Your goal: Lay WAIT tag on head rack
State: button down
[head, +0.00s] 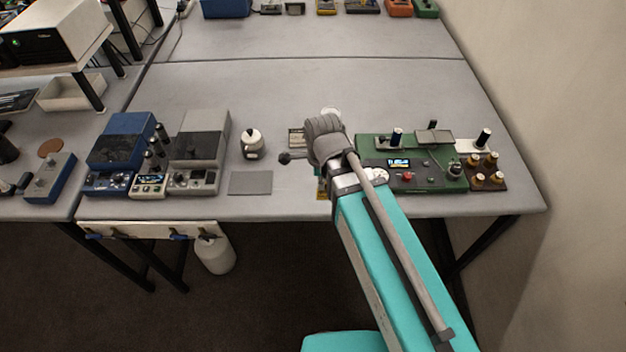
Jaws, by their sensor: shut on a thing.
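My arm reaches over the front of the table, and its grey wrist covers the spot below it. My gripper's fingers are hidden behind the wrist, so what they hold does not show. No tag marked WAIT can be read. A small card-like piece (296,138) with dark and pale parts shows just left of the wrist, partly covered. A thin yellowish piece (321,187) shows under the wrist near the table's front edge; I cannot tell what it is. Right of the wrist is a green unit (450,184) with a small display; I cannot tell which part is the head rack.
A dark knob on a rod (286,158) sticks out left of the wrist. A wall bounds the right. The table's middle back (300,85) is clear.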

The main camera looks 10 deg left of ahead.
jog(key=shift+w+f+b, duration=0.2)
jog(key=shift+f+b, duration=1.1)
jog(key=shift+f, duration=0.05)
jog(key=shift+s, duration=0.1)
